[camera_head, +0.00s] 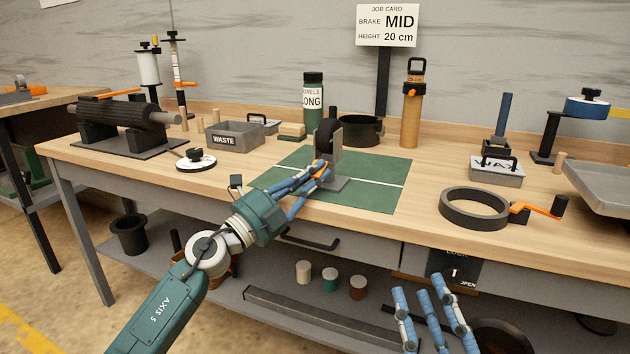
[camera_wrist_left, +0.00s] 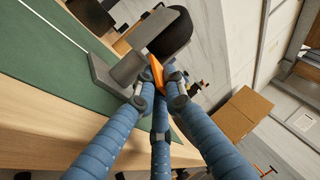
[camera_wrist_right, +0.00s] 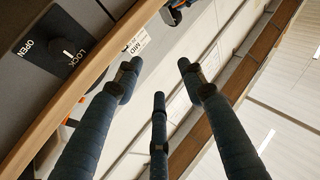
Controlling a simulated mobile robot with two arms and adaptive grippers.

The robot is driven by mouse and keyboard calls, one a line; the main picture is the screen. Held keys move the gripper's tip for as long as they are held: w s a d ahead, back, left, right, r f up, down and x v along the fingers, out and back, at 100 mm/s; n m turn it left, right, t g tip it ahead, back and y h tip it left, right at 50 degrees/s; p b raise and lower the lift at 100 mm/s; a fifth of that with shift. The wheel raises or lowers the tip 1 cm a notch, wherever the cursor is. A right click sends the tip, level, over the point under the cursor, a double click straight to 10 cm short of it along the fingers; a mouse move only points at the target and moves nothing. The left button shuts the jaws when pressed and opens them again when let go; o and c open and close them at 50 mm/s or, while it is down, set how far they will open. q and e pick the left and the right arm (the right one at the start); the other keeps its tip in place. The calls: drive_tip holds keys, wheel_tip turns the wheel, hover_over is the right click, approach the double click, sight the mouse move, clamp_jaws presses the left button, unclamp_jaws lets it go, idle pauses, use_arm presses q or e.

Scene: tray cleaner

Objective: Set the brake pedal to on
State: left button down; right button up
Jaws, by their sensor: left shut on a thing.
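My left gripper (camera_head: 318,173) is at the grey bracket (camera_head: 338,152) with a black roller (camera_head: 325,138) on the green mat. In the left wrist view its fingers (camera_wrist_left: 158,88) are closed around a small orange part (camera_wrist_left: 156,72) at the bracket's edge, below the black roller (camera_wrist_left: 171,33). My right gripper (camera_head: 420,288) is open and empty in front of the bench, low at the right; its fingers are spread in the right wrist view (camera_wrist_right: 150,80). I cannot make out anything as a brake pedal for certain. The job card (camera_head: 387,25) reads brake MID, height 20 cm.
A black panel marked LOCK and OPEN (camera_head: 455,272) hangs under the bench front; it also shows in the right wrist view (camera_wrist_right: 62,48). A black ring with an orange crank (camera_head: 475,207) stands at right. A WASTE box (camera_head: 234,134) stands left of the mat (camera_head: 370,197).

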use_arm(q)
drive_tip(key=shift+f+b, duration=0.15)
drive_tip(key=shift+b, duration=0.15)
use_arm(e)
drive_tip(key=s+r+t, duration=0.2)
drive_tip(key=r, duration=0.1)
drive_tip(key=s+r, duration=0.1)
drive_tip(key=shift+d+r+t+y, duration=0.1)
drive_tip(key=shift+r+t+y, duration=0.2)
drive_tip(key=shift+r+t, duration=0.1)
use_arm(q)
drive_tip(key=c, duration=1.8)
unclamp_jaws()
drive_tip(key=v, duration=1.2)
